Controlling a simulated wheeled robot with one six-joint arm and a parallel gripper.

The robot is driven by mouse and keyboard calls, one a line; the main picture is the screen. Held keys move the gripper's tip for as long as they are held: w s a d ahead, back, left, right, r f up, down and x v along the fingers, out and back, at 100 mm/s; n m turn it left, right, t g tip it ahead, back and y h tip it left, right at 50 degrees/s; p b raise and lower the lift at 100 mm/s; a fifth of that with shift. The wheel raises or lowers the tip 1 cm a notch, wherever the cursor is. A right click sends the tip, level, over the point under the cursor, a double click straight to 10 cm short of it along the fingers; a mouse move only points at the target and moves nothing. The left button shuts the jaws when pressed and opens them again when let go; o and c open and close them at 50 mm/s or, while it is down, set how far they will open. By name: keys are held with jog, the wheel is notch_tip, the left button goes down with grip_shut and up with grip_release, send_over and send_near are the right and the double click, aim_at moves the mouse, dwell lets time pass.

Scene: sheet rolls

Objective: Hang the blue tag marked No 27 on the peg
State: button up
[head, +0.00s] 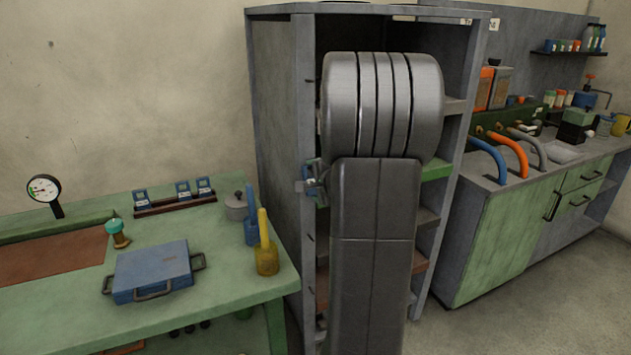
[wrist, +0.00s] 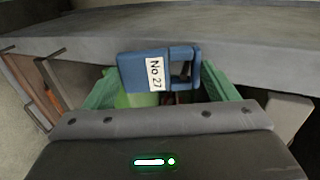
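The blue tag (wrist: 130,72) shows in the wrist view with a white label reading No 27 and an open loop at its right side. My gripper (wrist: 160,82) has green fingers at the tag's left and right edges and appears shut on it. The tag is in front of a grey board (wrist: 235,38). In the head view my arm covers the middle of the tall grey cabinet (head: 277,120), and I cannot make out the held tag clearly there. I cannot identify the peg in either view.
A green bench (head: 215,300) at left carries a blue case (head: 152,268), a gauge (head: 44,188), a yellow bottle (head: 266,255) and a dark rack (head: 172,205) with small blue labelled pieces. A counter (head: 500,240) with coloured hoses stands right. Bare floor shows at lower right.

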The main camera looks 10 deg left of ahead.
jog(key=o, duration=0.4)
jog(key=v, duration=1.3)
jog(key=shift+s+d+r, duration=0.1)
jog(key=shift+s+d, duration=0.15)
jog(key=shift+s, duration=0.05)
jog(key=x, duration=1.3)
jog(key=shift+w+a, duration=0.25)
jog(key=shift+s+d, duration=0.1)
jog(key=shift+d, duration=0.05)
